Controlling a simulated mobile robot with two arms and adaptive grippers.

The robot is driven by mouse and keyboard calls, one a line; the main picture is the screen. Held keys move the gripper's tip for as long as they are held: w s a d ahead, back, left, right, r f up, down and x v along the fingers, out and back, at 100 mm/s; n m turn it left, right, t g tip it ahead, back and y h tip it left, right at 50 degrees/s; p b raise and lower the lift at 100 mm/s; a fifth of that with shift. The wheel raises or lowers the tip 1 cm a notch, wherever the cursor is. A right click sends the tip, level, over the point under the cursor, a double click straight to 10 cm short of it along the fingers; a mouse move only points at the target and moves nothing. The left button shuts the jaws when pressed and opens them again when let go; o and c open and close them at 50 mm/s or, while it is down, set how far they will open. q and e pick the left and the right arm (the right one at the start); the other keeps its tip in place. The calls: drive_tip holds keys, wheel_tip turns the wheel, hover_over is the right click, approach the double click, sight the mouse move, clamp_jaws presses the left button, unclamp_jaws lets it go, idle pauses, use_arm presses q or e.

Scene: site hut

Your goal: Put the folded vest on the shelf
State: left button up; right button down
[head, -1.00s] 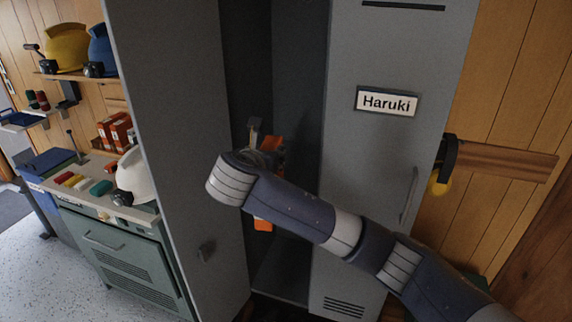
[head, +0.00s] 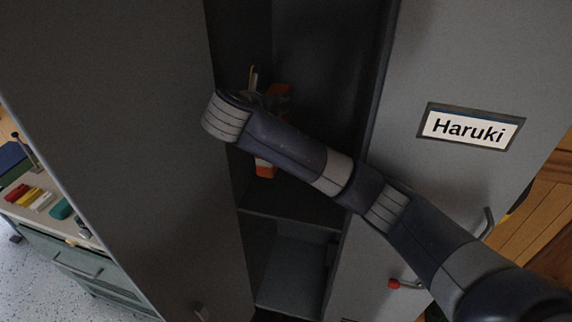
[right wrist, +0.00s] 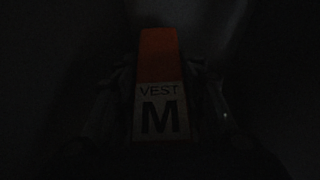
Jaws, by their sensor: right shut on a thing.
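The folded vest (head: 265,169) is orange and shows partly behind my right wrist, inside the open locker (head: 310,60). In the dark right wrist view, the vest (right wrist: 158,55) carries a white label reading "VEST M". My right gripper (right wrist: 160,110) is shut on the vest; in the head view my arm hides most of it. A shelf (head: 290,215) crosses the locker below the vest. I cannot tell whether the vest touches the shelf. My left gripper is in neither view.
The open grey door (head: 110,120) stands left of the opening. A closed door with a "Haruki" name plate (head: 471,127) is on the right. A lower compartment (head: 290,270) is under the shelf. A cabinet with coloured items (head: 30,198) stands at the far left.

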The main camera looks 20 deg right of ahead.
drive_tip(key=f+p, duration=0.1)
drive_tip(key=f, duration=0.2)
drive_tip(key=s+f+p, duration=0.1)
drive_tip(key=f, duration=0.2)
drive_tip(key=f+p, duration=0.1)
drive_tip(key=f, duration=0.1)
drive_tip(key=shift+s+f, duration=0.4)
drive_tip(key=shift+s, duration=0.1)
drive_tip(key=c, duration=1.1)
unclamp_jaws()
drive_tip(key=shift+f, duration=0.15)
drive_tip(key=shift+o, duration=0.3)
drive_tip(key=shift+r, duration=0.2)
drive_tip(key=shift+s+a, duration=0.25)
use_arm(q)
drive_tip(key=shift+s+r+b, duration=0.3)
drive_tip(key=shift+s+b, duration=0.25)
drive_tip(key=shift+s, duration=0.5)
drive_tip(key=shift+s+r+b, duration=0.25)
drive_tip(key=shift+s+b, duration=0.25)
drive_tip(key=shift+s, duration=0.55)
use_arm(e)
drive_tip(key=v, duration=1.1)
drive_tip(key=shift+s+r, duration=0.15)
